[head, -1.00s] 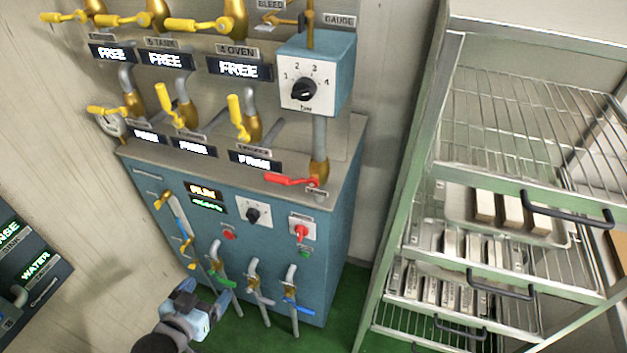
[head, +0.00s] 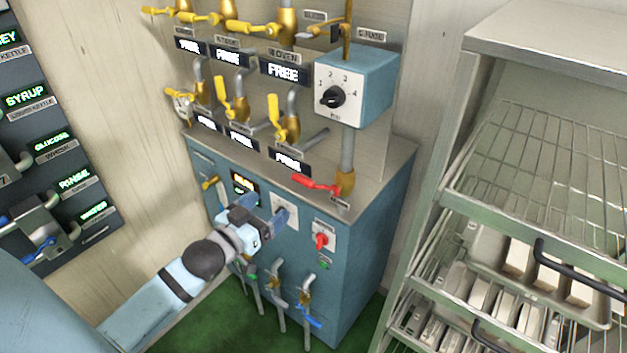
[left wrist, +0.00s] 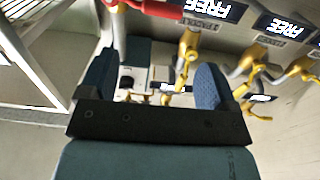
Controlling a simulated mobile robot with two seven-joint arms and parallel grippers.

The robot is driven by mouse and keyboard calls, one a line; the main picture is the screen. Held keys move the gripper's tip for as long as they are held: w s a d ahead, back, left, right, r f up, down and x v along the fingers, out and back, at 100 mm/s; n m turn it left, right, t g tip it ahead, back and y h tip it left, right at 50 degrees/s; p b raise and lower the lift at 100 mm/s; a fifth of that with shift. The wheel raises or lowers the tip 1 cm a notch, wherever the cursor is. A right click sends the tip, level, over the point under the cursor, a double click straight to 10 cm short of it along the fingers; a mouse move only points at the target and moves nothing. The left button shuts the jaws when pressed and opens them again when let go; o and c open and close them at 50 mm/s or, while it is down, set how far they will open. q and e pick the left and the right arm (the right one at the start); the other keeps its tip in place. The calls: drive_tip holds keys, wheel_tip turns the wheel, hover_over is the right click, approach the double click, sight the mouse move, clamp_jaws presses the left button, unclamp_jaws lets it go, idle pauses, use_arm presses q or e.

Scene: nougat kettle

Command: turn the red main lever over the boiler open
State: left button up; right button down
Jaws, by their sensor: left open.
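The red main lever (head: 316,185) sits on a brass valve (head: 345,182) on the vertical pipe at the right end of the blue boiler cabinet (head: 365,235). Its handle points left, roughly level. In the left wrist view the red lever (left wrist: 150,8) shows at the top, cut off by the edge. My left gripper (head: 262,212) is open and empty in front of the cabinet's front panel, below and left of the lever and apart from it. Its two blue fingers also show in the left wrist view (left wrist: 158,88). My right gripper is out of view.
Several yellow levers (head: 275,115) stand on the pipes behind and left. A dial box (head: 355,85) hangs above the red lever. A red knob (head: 321,240) is on the front panel. A metal rack (head: 470,200) with trays stands at right. Green floor lies below.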

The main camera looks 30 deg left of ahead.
sight(301, 179)
use_arm(q)
drive_tip(key=w, duration=0.4)
drive_tip(key=w+p, duration=0.1)
drive_tip(key=w, duration=0.3)
drive_tip(key=w+p, duration=0.1)
drive_tip(key=w, duration=0.3)
drive_tip(key=shift+d, duration=0.4)
drive_tip(key=shift+w, duration=0.55)
drive_tip(key=c, duration=1.3)
